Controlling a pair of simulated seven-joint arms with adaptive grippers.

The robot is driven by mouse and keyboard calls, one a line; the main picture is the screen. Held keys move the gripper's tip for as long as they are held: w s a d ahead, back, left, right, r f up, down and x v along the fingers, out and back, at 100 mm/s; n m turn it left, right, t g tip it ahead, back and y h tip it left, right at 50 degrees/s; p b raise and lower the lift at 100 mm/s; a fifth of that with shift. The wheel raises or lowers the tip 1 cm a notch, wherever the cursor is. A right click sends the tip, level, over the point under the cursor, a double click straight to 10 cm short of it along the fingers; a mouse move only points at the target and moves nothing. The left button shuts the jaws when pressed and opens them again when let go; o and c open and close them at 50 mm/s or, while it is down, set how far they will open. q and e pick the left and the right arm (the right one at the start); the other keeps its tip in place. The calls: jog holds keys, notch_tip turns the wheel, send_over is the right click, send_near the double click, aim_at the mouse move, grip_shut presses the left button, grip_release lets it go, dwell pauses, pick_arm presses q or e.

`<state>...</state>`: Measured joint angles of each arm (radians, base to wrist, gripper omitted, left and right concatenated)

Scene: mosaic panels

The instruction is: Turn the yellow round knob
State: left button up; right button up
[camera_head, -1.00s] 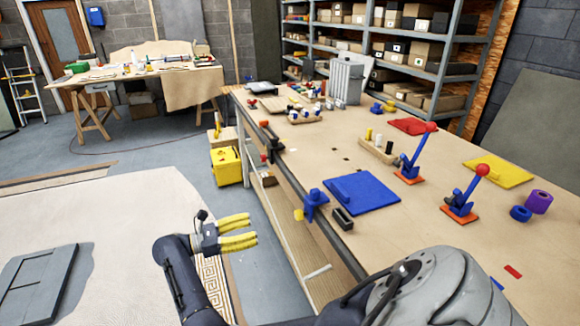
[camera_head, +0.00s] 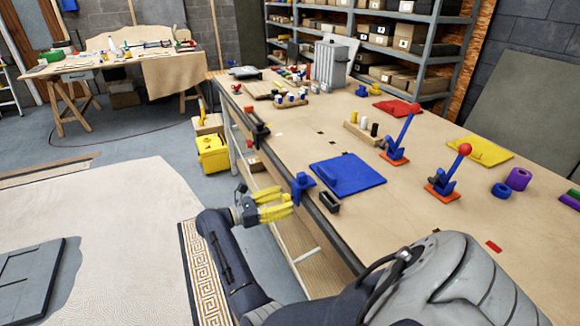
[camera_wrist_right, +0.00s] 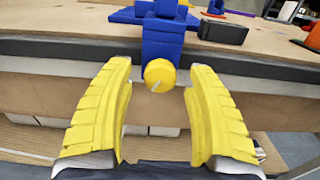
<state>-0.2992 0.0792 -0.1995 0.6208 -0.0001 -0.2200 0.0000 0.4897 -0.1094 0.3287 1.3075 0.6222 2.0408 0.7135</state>
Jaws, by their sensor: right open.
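The yellow round knob (camera_wrist_right: 159,75) faces me on the front of a blue block (camera_wrist_right: 163,36) at the table's edge, in the right wrist view. A thin light mark runs across the knob's face. My right gripper (camera_wrist_right: 158,82) is open, its yellow fingers on either side of the knob, with a gap on both sides. In the head view my right gripper (camera_head: 290,202) is just left of the blue block (camera_head: 302,187), low beside the table edge. My left gripper is not in view.
The wooden table (camera_head: 330,120) holds a blue panel (camera_head: 346,174), a black block (camera_head: 329,202) beside the blue block, and two red-balled levers (camera_head: 398,140) further right. A yellow bin (camera_head: 213,153) stands on the floor.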

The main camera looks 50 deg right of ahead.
jog(key=shift+s+d, duration=0.2)
jog(key=shift+d, duration=0.35)
grip_shut()
dwell(0.4)
